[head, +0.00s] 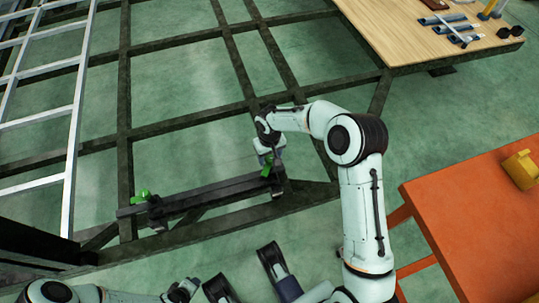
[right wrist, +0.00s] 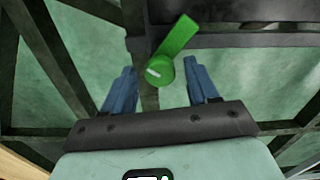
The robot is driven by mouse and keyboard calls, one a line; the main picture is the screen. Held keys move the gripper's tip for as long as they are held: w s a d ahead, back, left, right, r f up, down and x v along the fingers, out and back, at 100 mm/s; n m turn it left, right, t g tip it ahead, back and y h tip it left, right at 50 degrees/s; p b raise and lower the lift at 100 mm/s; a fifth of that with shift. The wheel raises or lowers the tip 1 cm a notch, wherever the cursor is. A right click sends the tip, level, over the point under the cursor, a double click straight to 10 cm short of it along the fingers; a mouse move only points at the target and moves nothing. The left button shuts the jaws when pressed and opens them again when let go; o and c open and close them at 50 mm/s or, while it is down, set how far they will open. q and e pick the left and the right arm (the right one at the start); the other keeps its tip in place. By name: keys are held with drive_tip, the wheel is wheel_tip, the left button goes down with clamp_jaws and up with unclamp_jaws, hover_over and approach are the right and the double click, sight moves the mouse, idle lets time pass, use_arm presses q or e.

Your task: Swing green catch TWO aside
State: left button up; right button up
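A green catch (head: 266,170) sits at the right end of a dark bar (head: 205,193) on the chassis. A second green catch (head: 143,197) is near the bar's left end; I cannot read numbers on either. My right gripper (head: 273,166) points down at the right-hand catch. In the right wrist view my right gripper (right wrist: 160,84) has its blue fingers apart, one on each side of the green catch (right wrist: 176,42), whose round knob shows between them and whose lever slants up right. Contact is not visible. My left gripper (head: 183,290) is at the bottom edge; its fingers are unclear.
Dark chassis rails (head: 125,110) cross the green floor. A pale ladder-like frame (head: 75,110) lies at the left. A wooden board (head: 420,35) with tools is at the top right. An orange table (head: 465,215) with a yellow object (head: 521,170) stands at the right.

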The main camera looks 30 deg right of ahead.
drive_tip(key=c, duration=0.9)
drive_tip(key=shift+o, duration=0.2)
drive_tip(key=shift+m, duration=0.4)
drive_tip(key=m, duration=0.3)
drive_tip(key=m+p, duration=0.1)
drive_tip(key=m, duration=0.2)
drive_tip(key=shift+r, duration=0.1)
use_arm(q)
drive_tip(key=shift+d+r+p, duration=0.2)
drive_tip(key=shift+d+r, duration=0.1)
drive_tip(key=shift+r, duration=0.35)
drive_tip(key=shift+d+r+p, duration=0.2)
drive_tip(key=shift+d+r, duration=0.05)
drive_tip(key=shift+r, duration=0.4)
use_arm(e)
drive_tip(key=shift+m, duration=1.8)
drive_tip(key=o, duration=1)
